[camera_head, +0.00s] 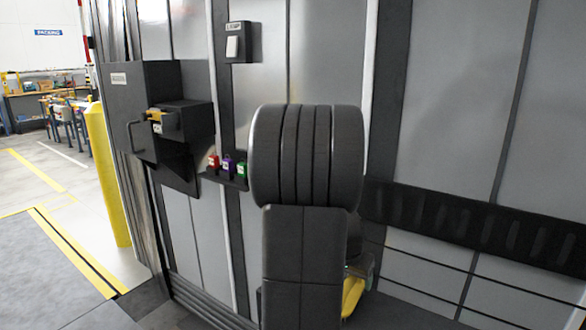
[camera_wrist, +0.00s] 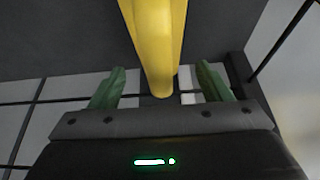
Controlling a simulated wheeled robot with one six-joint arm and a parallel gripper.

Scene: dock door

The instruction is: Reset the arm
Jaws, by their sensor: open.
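My gripper (camera_wrist: 160,82) shows in the wrist view with its two green fingers spread apart. A long yellow bar (camera_wrist: 155,35) runs down from the top edge of that view and ends in line with the gap between the fingers. I cannot tell whether it touches them; no finger is closed on it. In the head view my dark arm stands upright in front of the wall and hides most of what is behind it. A yellow piece (camera_head: 352,292) shows low beside the arm. My gripper cannot be made out there.
A switch box (camera_head: 232,47) sits higher. A yellow post (camera_head: 106,175) stands at left. A dark slotted rail (camera_head: 480,228) crosses the right wall.

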